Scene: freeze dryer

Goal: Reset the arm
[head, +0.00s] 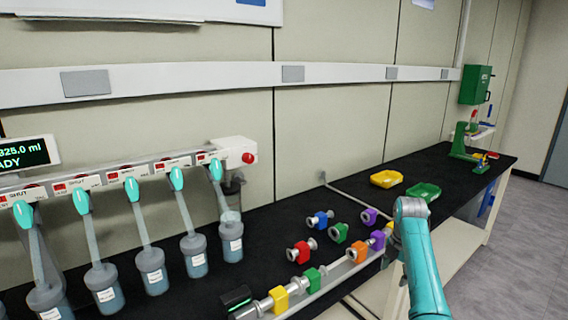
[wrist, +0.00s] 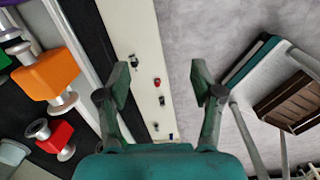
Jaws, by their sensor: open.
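My arm (head: 424,265) is teal and stands at the right front of the bench in the head view. Its upper end is a grey-white rounded joint beside the coloured clamps. My gripper (wrist: 163,82) shows in the wrist view with its two dark green fingers spread wide apart. Nothing is between the fingers. Below them lie a pale strip with a few small items and the grey floor. I cannot make out the gripper's fingers in the head view.
Coloured clamp fittings, including an orange one (wrist: 48,74) and a red one (wrist: 54,137), lie left of my gripper. Flasks (head: 151,269) hang from the dryer manifold at left. Yellow (head: 387,179) and green (head: 423,192) trays sit farther back. A brown crate (wrist: 290,105) stands at right.

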